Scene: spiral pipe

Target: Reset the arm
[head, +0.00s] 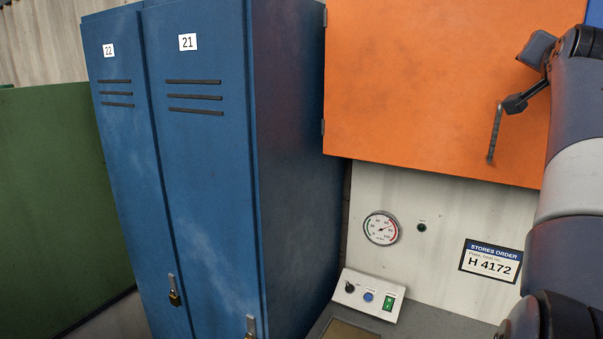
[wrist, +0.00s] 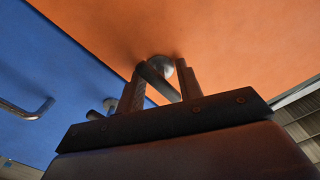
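The orange cabinet door (head: 420,90) fills the upper right of the head view. It has a dark bar handle (head: 494,135) near its right side. My gripper (head: 526,76) is beside the handle at the door, partly hidden by my arm. In the wrist view my gripper (wrist: 160,84) has its two fingers apart, pointing at the orange door (wrist: 215,40). A metal bar with a round mount (wrist: 160,68) shows between the fingers. Whether a finger touches the bar is unclear.
Blue lockers (head: 205,150) stand at left, with a green panel (head: 50,200) beyond. Below the door are a gauge (head: 381,228), a switch box (head: 368,297) and an order sign (head: 491,261). A blue door with a handle (wrist: 30,108) is at left in the wrist view.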

